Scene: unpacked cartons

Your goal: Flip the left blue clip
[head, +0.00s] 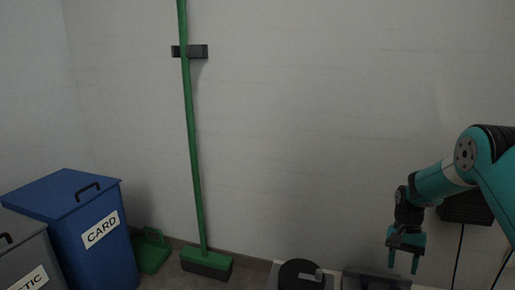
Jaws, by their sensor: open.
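I see no blue clip in the head view. My gripper (403,263) is at the lower right, on the end of my teal arm. Its two teal fingers point down and stand apart, with nothing visible between them. It hangs in front of the pale wall, above and close to a dark, low item at the bottom edge.
A blue bin (122,254) labelled CARD and a grey bin (15,258) stand at left. A green broom (193,130) leans at a wall bracket (198,51), beside a green dustpan (150,254). A black rounded item (298,272) is cut off below. The middle wall is bare.

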